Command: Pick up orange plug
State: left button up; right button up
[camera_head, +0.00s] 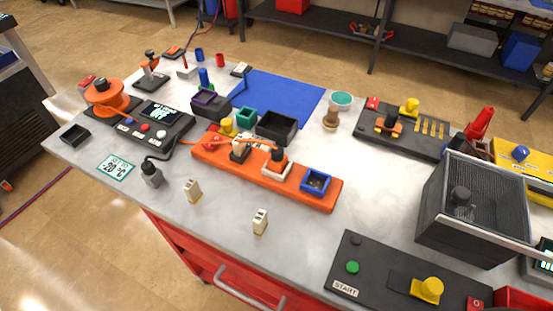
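I cannot tell for certain which thing is the orange plug. One small orange and black piece (388,124) sits on the dark panel (425,144) at the back right, below a yellow knob (409,105). Another orange part, a round reel (106,97), stands at the left of the table, with an orange cord beside it. An orange base block (318,196) in the middle carries white and dark fittings and an orange cable (255,142). Neither of my grippers shows in the head view.
A black mesh cage (473,207) stands at the right. A START panel (352,268) lies at the front right. Cream blocks (192,190) stand near the front edge. A blue mat (272,96) lies at the back. The grey tabletop right of the orange base is mostly clear.

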aim_at(278, 161)
jog(key=k+l+z, duration=0.3)
jog(key=k+l, duration=0.15)
jog(key=l, duration=0.15)
jog(key=k+l+z, duration=0.25)
jog(key=l, duration=0.4)
jog(key=k+l+z, duration=0.15)
jog(key=k+l, duration=0.15)
jog(key=l, duration=0.1)
